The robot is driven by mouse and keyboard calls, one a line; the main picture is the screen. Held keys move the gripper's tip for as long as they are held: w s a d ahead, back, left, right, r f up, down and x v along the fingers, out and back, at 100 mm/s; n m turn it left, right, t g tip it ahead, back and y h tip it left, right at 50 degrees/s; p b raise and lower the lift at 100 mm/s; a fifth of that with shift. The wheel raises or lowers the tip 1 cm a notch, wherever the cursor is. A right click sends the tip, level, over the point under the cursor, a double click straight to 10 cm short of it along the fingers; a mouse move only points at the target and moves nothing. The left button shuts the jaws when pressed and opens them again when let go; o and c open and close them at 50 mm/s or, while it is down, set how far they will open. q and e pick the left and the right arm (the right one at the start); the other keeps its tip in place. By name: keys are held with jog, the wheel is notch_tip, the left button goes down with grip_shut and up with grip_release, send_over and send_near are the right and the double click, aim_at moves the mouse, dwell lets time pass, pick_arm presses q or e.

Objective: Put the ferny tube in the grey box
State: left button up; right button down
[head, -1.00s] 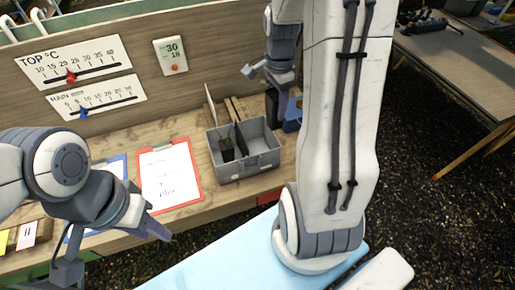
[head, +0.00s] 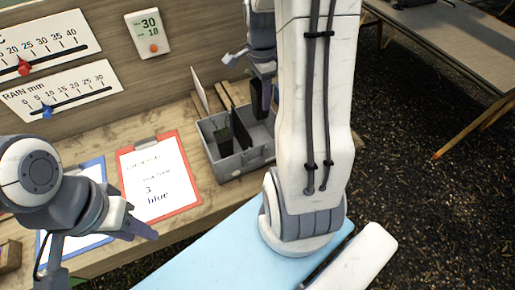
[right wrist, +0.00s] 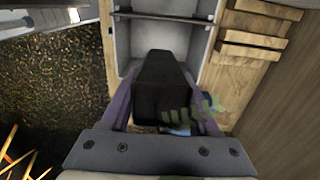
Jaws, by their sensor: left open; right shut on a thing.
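The grey box (head: 247,162) stands on the wooden bench in the head view, with a divider between its compartments. Its pale inside also shows in the right wrist view (right wrist: 125,36). My right gripper (head: 261,80) is shut on a dark tube (right wrist: 163,80), which has green leaf-like marks near the jaws. In the head view this tube (head: 260,102) hangs upright over the right compartment; whether it touches the floor is hidden. Another dark item (head: 224,139) stands in the left compartment. My left gripper (head: 140,229) is open and empty, in front of the red clipboard.
A red clipboard (head: 193,203) with paper lies left of the box, and a blue clipboard (head: 95,172) lies further left. Wooden slats (right wrist: 255,38) lie beside the box. A board with gauges rises behind. My right arm hides the bench right of the box.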

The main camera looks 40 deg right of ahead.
notch_tip(320, 180, down, 5)
jog(key=shift+r+b, duration=0.1)
jog(key=shift+b, duration=1.15)
notch_tip(320, 180, down, 9)
jog(key=shift+f+p, duration=0.1)
jog(key=shift+p, duration=0.4)
pick_arm(q)
notch_tip(320, 180, down, 3)
jog(key=shift+w+d+r, duration=0.1)
pick_arm(e)
jog(key=shift+f, duration=0.4)
jog(key=shift+f, duration=0.1)
jog(key=shift+c, duration=0.6)
grip_release()
